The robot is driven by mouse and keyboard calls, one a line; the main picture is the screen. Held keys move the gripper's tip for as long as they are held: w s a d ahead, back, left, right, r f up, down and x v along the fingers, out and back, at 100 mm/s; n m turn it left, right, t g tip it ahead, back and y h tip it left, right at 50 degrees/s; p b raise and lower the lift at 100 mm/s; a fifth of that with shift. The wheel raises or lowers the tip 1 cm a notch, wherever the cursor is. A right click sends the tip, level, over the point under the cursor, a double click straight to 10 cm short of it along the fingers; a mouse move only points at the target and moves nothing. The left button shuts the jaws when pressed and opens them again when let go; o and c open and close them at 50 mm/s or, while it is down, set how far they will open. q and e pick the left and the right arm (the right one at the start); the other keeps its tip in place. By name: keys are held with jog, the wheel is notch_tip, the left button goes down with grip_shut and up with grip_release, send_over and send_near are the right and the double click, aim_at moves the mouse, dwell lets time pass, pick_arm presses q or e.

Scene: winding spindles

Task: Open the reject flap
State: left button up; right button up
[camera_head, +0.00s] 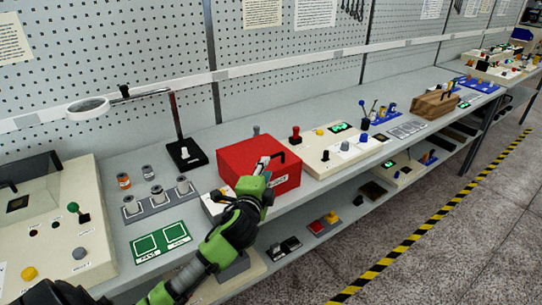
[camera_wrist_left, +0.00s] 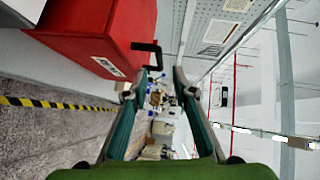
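The red reject box (camera_head: 248,160) stands near the front edge of the bench, with a white label and a black handle (camera_head: 282,158) on its side. Its flap looks closed, though my gripper hides part of the front. My left gripper (camera_head: 263,168) is in front of the box, close to the handle. In the left wrist view the red box (camera_wrist_left: 95,30) is at the upper left and the black handle (camera_wrist_left: 152,48) lies just above the gap between the open fingers (camera_wrist_left: 157,85). The fingers look empty. My right gripper is not in view.
A cream control panel (camera_head: 340,150) stands right of the box. A magnifier lamp (camera_head: 182,150) stands behind. A lower shelf (camera_head: 320,235) holds small parts.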

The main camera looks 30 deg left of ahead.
pick_arm(q)
jog(key=p+x, duration=0.1)
jog(key=x, duration=0.7)
jog(key=shift+w+f, duration=0.1)
jog(key=shift+w, duration=0.15)
grip_shut()
